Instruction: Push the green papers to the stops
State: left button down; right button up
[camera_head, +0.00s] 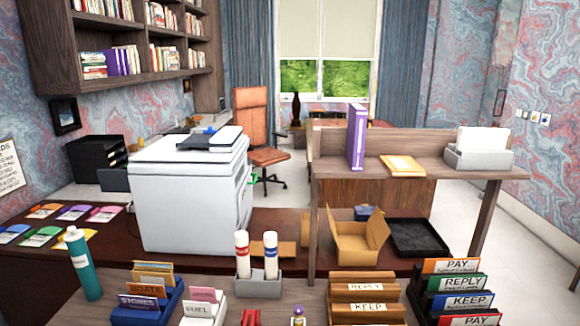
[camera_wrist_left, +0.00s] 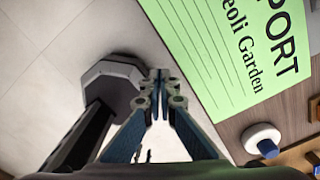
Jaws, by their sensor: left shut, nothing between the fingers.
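In the left wrist view a large green paper (camera_wrist_left: 240,45) with black print lies on a wooden surface at the upper right. The print reads in part "PORT" and "eoli Garden". My left gripper (camera_wrist_left: 157,95) is shut and empty, with its fingertips left of the paper's edge, seen over pale floor tiles. The height gap between fingers and paper is hard to judge. A green-banded card (camera_head: 40,237) lies among coloured cards at the left in the head view; I cannot tell if it is the same paper. No stop is clearly identifiable. My right gripper is not in view.
A round white-and-blue object (camera_wrist_left: 262,140) sits near the paper's lower edge. A dark post with an angular foot (camera_wrist_left: 105,85) stands on the floor. In the head view, a teal bottle (camera_head: 83,262), a white printer (camera_head: 190,190) and a cardboard box (camera_head: 357,240) crowd the desk area.

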pick_arm(q)
jog(key=shift+w, duration=0.25)
jog(key=shift+w+b, duration=0.3)
jog(key=shift+w, duration=0.05)
jog(key=shift+w+b, duration=1.65)
jog(key=shift+w, duration=0.9)
jog(key=shift+s+r, duration=0.1)
jog(key=shift+s+p, duration=0.7)
jog(key=shift+p, duration=0.1)
jog(key=shift+r+p, duration=3.35)
jog(key=shift+r, duration=0.05)
jog(key=shift+d, duration=0.15)
